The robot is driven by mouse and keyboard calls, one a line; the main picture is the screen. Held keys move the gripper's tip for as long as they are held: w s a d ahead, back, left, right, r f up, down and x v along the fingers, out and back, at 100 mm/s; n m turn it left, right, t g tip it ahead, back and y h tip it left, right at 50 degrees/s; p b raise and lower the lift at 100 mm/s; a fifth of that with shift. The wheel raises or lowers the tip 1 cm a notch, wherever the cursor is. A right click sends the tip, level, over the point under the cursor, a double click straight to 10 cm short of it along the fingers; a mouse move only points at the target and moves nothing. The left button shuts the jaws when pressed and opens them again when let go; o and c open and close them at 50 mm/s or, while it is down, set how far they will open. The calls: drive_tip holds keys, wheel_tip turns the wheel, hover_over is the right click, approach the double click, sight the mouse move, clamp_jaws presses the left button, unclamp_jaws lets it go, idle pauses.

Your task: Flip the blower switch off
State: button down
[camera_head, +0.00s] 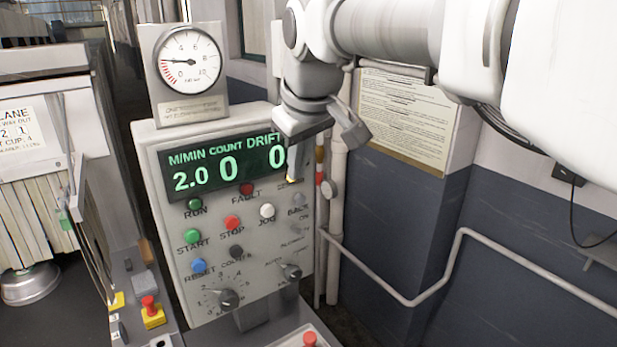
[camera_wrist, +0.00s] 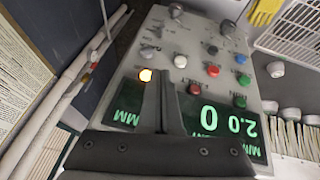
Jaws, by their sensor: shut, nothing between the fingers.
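The blower switch (camera_head: 297,229) is a small pale toggle on the right side of the grey control panel (camera_head: 160,160), between faint labels. It is too small to tell which way its lever points. In the wrist view the switch (camera_wrist: 155,31) lies beyond the lit amber lamp (camera_wrist: 145,75) and a grey button (camera_wrist: 148,50). My gripper (camera_head: 297,152) is in front of the panel's upper right, over the right end of the display and above the switch. In the wrist view its fingers (camera_wrist: 160,82) are together and hold nothing. They appear apart from the switch.
The green-lit display (camera_head: 222,165) reads 2.0, 0, 0. Several coloured buttons and two knobs, one of them the lower-right knob (camera_head: 291,271), crowd the panel. A dial gauge (camera_head: 188,60) stands on top. Pipes (camera_head: 334,230) run along the right. A machine with paper stacks (camera_head: 40,220) is left.

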drive_tip(key=shift+f, duration=0.1)
hover_over(297, 229)
drive_tip(key=f, duration=0.6)
drive_tip(key=a+f, duration=0.1)
drive_tip(key=f, duration=0.2)
drive_tip(key=shift+s+f+p, duration=0.1)
drive_tip(key=shift+s+p, duration=0.2)
drive_tip(key=shift+s, duration=0.1)
drive_tip(key=f, duration=0.1)
drive_tip(key=d+f, duration=0.1)
drive_tip(key=f, duration=0.1)
drive_tip(key=shift+s+d+f, duration=0.1)
drive_tip(key=shift+s+d, duration=0.15)
drive_tip(key=shift+s, duration=0.1)
drive_tip(key=shift+s+f+b, duration=0.1)
drive_tip(key=shift+f+b, duration=0.15)
drive_tip(key=shift+b, duration=0.35)
